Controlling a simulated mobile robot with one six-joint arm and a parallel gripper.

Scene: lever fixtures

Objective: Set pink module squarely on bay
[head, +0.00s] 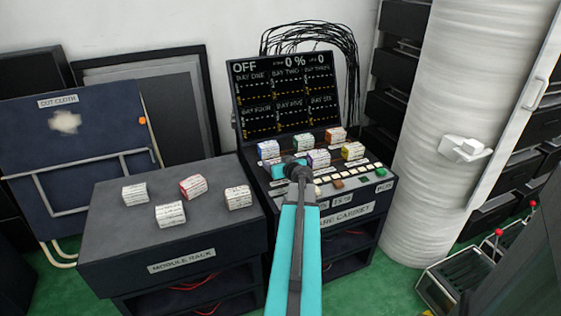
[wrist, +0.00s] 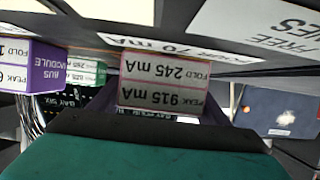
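The pink module (wrist: 162,84) is a small block with a white label reading PEAK 915 mA and FOLD 245 mA; it appears upside down in the wrist view. My gripper (wrist: 162,108) has dark fingers against both sides of it. In the head view my gripper (head: 288,168) is low over the front left bay of the bay cabinet (head: 347,215) and hides the module. The cabinet surface lies close to the module's base; I cannot tell whether they touch.
A purple module (head: 318,158) sits just right of my gripper, with a yellow module (head: 352,151) beyond. Blue (head: 268,149), green (head: 303,141) and orange (head: 335,134) modules form the back row. The module rack (head: 110,225) at left holds several modules. An upright screen (head: 288,95) stands behind.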

